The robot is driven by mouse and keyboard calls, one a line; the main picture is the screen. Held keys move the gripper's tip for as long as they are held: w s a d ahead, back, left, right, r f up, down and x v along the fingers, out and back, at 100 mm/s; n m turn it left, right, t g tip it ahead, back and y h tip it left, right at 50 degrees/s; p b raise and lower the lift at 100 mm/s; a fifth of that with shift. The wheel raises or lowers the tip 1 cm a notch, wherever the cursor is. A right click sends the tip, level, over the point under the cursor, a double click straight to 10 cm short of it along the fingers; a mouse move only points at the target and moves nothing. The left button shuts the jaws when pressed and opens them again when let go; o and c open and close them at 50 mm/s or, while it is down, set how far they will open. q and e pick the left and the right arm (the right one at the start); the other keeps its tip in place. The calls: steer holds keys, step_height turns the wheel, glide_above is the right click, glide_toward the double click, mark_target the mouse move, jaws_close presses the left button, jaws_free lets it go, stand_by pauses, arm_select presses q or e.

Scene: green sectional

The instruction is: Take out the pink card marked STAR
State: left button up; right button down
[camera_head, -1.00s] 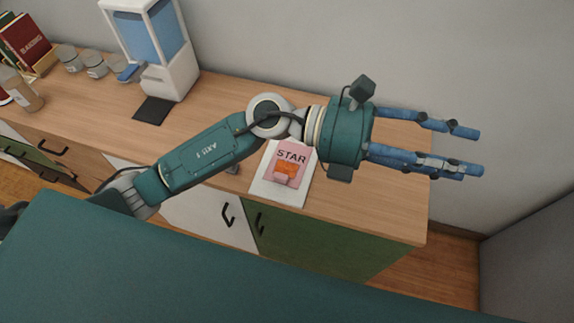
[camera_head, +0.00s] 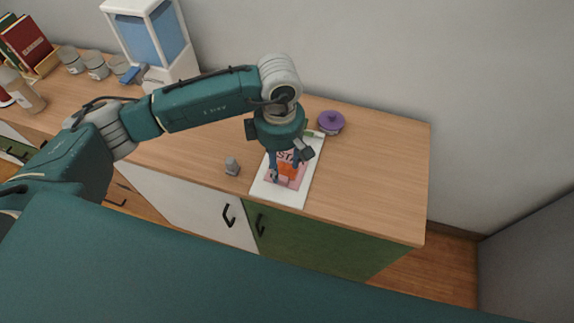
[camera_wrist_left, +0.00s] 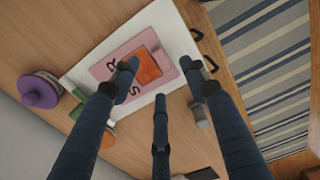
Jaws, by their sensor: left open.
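The pink card marked STAR (camera_head: 296,184), with an orange picture on it, lies on a white board (camera_head: 276,198) on the wooden counter. My left gripper (camera_head: 282,174) points down over the card and partly covers it and its lettering. In the left wrist view, its blue fingers (camera_wrist_left: 160,80) are spread and empty above the card (camera_wrist_left: 105,70). One fingertip overlaps the card's picture; whether it touches cannot be told. My right gripper is not in view.
A purple lidded pot (camera_head: 331,122) stands behind the board's far right corner. A dispenser (camera_head: 155,45), jars (camera_head: 96,66) and books (camera_head: 25,42) are further left. The counter's right end is clear.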

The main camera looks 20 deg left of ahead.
mark_target(282, 176)
arm_select(q)
steer(key=shift+f+p, duration=0.55)
steer(key=shift+f, duration=0.1)
step_height(282, 176, down, 4)
steer(key=shift+d+r+p, duration=0.1)
steer(key=shift+r+p, duration=0.1)
steer(key=shift+p, duration=0.55)
steer(key=shift+f, duration=0.35)
steer(key=c, duration=0.9)
